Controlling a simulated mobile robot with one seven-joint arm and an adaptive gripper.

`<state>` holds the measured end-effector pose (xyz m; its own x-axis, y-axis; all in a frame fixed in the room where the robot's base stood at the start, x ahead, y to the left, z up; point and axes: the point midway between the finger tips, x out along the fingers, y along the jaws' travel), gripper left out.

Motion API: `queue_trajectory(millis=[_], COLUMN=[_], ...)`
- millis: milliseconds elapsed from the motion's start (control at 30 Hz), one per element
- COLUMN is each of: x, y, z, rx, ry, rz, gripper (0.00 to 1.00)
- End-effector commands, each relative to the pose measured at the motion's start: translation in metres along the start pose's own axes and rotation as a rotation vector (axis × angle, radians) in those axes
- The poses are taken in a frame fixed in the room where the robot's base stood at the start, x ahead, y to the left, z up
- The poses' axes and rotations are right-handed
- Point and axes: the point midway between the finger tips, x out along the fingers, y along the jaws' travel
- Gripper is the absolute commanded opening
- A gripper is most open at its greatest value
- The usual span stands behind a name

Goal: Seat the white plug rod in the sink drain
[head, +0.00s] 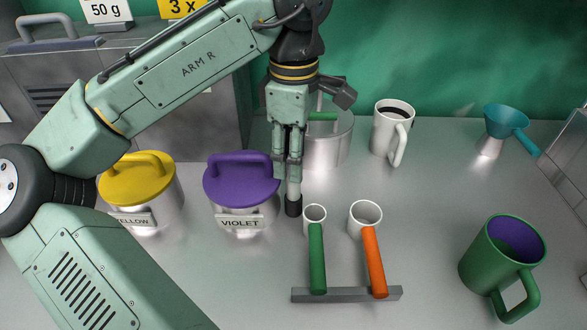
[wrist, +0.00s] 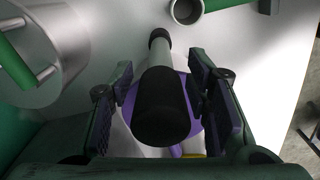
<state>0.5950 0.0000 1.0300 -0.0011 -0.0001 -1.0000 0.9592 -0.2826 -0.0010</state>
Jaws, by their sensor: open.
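The white plug rod (head: 294,190) stands upright on the grey counter, its black lower end on or close to the surface. My gripper (head: 289,176) points down over its upper part and hides that part in the head view. In the wrist view, the rod (wrist: 160,58) has a large black top end and sits between the two finger pads of my gripper (wrist: 163,85). The pads are open, with a visible gap on each side of the rod. I cannot make out a sink drain in either view.
Left of the rod stand the violet-lidded jar (head: 238,182) and yellow-lidded jar (head: 138,180). A metal pot (head: 325,150) is behind. Green-handled (head: 317,258) and orange-handled (head: 374,262) ladles rest right of it. A white mug (head: 390,130), teal funnel (head: 505,120) and green mug (head: 488,265) stand farther right.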

Motion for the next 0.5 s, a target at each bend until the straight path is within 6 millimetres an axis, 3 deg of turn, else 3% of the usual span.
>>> queue_trajectory(millis=[200, 400, 500], x=[0.02, 0.021, 0.021], y=[0.0, 0.0, 0.0], z=[0.0, 0.0, 0.0], rx=[0.0, 0.0, 0.0], ry=[0.0, 0.0, 0.0], rz=[0.001, 0.001, 0.001], gripper=[0.44, 0.44, 0.38])
